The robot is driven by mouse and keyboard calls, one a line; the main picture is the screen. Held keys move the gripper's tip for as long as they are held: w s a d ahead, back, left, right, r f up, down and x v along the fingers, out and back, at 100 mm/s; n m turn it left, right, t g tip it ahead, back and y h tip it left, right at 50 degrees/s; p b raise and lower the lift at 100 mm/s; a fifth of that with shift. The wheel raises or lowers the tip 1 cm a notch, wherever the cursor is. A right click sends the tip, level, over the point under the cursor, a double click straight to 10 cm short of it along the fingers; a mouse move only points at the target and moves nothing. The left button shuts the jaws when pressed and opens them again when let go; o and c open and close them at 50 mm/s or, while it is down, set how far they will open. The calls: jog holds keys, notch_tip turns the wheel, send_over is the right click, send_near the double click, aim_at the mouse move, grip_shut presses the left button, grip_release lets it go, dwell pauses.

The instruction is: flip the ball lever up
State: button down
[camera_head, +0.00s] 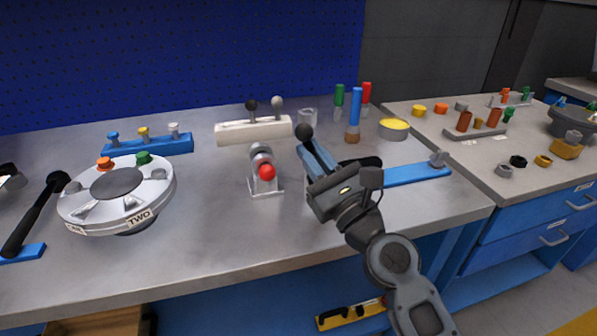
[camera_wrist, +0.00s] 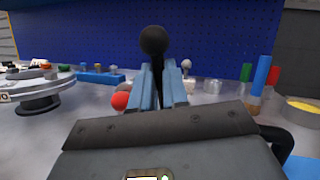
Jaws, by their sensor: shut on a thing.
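A black ball (camera_head: 304,131) on a black stem stands just beyond my fingertips. In the wrist view the ball (camera_wrist: 154,40) is above and between my two blue fingers, its stem running down between them. My gripper (camera_head: 313,151) is shut on this stem. The stem's lower end and mount are hidden by my gripper. A second lever with a red ball (camera_head: 267,172) sits on a grey bracket (camera_head: 262,190), left of my gripper and apart from it. Its red ball (camera_wrist: 120,101) shows left of my fingers in the wrist view.
A white block (camera_head: 235,133) with two ball-topped levers stands behind. A blue plate (camera_head: 415,174) with a grey fitting lies right of my gripper. Upright blue, green and red handles (camera_head: 355,108) stand behind right. A round dial (camera_head: 70,207) is at left. The bench front middle is clear.

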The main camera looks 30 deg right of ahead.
jog(key=shift+s+d+m+h+b, duration=0.1)
jog(key=shift+d+m+h+b, duration=0.3)
jog(key=shift+m, duration=0.5)
jog(key=shift+s+d+m+h+b, duration=0.1)
jog(key=shift+d+m+h, duration=0.15)
jog(key=shift+m+h, duration=0.5)
jog(key=shift+d+m, duration=0.1)
jog(key=shift+m, duration=0.15)
jog(key=c, duration=1.1)
grip_release()
jog(key=b+v, duration=0.2)
jog(key=v, duration=0.1)
jog(key=b+v, duration=0.1)
jog(key=v, duration=0.2)
jog(key=shift+s+f+b, duration=0.3)
jog(key=shift+f+b, duration=0.05)
jog(key=shift+b, duration=0.05)
jog(key=shift+s, duration=0.55)
